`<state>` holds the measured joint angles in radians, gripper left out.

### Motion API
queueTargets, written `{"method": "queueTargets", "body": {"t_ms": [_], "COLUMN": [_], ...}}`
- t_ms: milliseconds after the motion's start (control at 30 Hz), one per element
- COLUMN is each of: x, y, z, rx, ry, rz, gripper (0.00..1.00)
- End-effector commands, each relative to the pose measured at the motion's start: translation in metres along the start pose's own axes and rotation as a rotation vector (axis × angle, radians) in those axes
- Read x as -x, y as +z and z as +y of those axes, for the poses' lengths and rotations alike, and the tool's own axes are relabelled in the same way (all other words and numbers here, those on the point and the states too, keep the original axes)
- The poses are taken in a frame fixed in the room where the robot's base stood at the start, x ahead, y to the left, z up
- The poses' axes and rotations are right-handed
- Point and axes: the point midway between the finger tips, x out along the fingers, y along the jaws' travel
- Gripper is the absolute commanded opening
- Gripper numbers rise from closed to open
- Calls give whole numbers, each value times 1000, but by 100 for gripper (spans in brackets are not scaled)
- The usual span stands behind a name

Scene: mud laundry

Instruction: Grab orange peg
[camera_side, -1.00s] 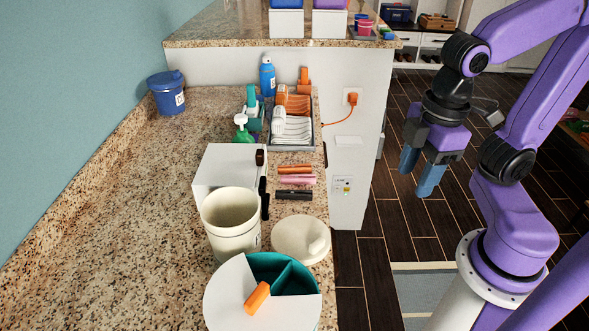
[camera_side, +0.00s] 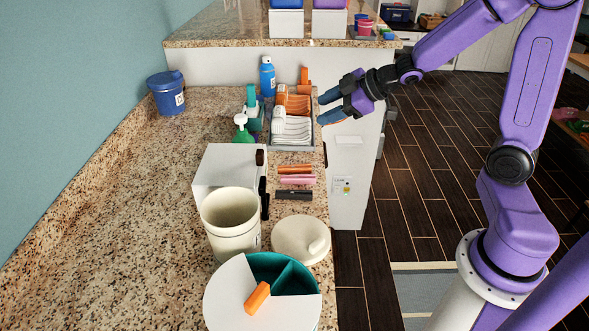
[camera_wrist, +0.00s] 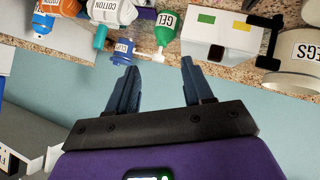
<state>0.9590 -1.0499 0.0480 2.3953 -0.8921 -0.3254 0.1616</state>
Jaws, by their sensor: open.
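The orange peg (camera_side: 295,169) lies on the granite counter in the side view, at the back of a short row. A pink peg (camera_side: 297,180) and a dark peg (camera_side: 294,194) lie in front of it. My gripper (camera_side: 326,107) is open and empty at the counter's right edge, beside the tray and farther back than the orange peg. In the wrist view my gripper (camera_wrist: 158,68) has its fingers apart with nothing between them. The row of pegs does not show in the wrist view.
A tray (camera_side: 292,150) of orange and white items is left of my gripper. A white box (camera_side: 222,175), a cream tub (camera_side: 232,240) labelled PEGS in the wrist view, and its apparent lid (camera_side: 298,240) stand nearby. A round bin (camera_side: 225,300) carries another orange piece (camera_side: 257,298).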

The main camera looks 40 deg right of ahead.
Motion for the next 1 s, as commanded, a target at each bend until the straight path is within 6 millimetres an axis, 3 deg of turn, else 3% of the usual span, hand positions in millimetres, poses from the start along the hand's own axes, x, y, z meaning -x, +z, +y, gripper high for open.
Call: {"method": "queueTargets", "body": {"t_ms": [100, 267, 500, 867, 1000], "x": [-1, 11, 50, 112, 97], "y": [20, 42, 68, 88, 102], "z": [18, 30, 34, 34, 24], "rx": [-20, -67, -184, -345, -345], "ry": [-23, -86, -191, -280, -288], "rz": [90, 233, 461, 727, 727], "gripper": [51, 51, 51, 51, 51]}}
